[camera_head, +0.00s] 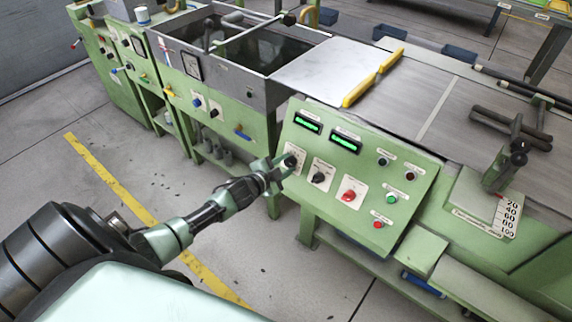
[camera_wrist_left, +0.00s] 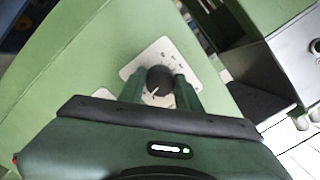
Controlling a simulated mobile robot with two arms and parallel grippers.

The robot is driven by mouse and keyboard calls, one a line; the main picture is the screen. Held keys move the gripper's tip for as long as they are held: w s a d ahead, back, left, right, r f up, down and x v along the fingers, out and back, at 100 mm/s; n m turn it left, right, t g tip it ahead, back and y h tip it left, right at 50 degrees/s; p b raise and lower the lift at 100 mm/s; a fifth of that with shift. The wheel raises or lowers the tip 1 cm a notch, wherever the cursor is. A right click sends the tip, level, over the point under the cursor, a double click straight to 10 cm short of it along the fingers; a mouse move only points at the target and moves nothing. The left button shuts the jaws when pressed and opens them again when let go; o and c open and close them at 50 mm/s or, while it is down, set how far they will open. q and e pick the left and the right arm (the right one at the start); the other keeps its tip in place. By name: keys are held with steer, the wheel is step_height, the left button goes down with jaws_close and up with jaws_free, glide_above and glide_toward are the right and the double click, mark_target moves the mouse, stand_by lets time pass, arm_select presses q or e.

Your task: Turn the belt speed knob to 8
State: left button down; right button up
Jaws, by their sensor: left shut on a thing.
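The belt speed knob is a black round knob (camera_wrist_left: 160,79) with a white pointer line, on a white scale plate (camera_wrist_left: 141,66) in the left wrist view. The plate's marks are too small to read. My left gripper (camera_wrist_left: 160,92) is shut on this knob, one finger on each side. In the head view my left gripper (camera_head: 281,170) reaches the left end of the sloping green control panel (camera_head: 406,210), and it partly covers the knob and its plate there. My right gripper is not in view.
The panel also carries a second black knob (camera_head: 318,178), a red knob (camera_head: 348,196), green displays (camera_head: 344,142) and several small buttons. A steel tank (camera_head: 250,50) stands behind left. A lever with a numbered scale (camera_head: 502,212) is at the right. Open floor lies front left.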

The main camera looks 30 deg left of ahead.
arm_select(q)
steer(key=shift+f, duration=0.1)
steer(key=c, duration=1)
jaws_free()
steer(key=v, duration=0.8)
steer(key=shift+p, duration=0.3)
steer(key=shift+w, duration=0.1)
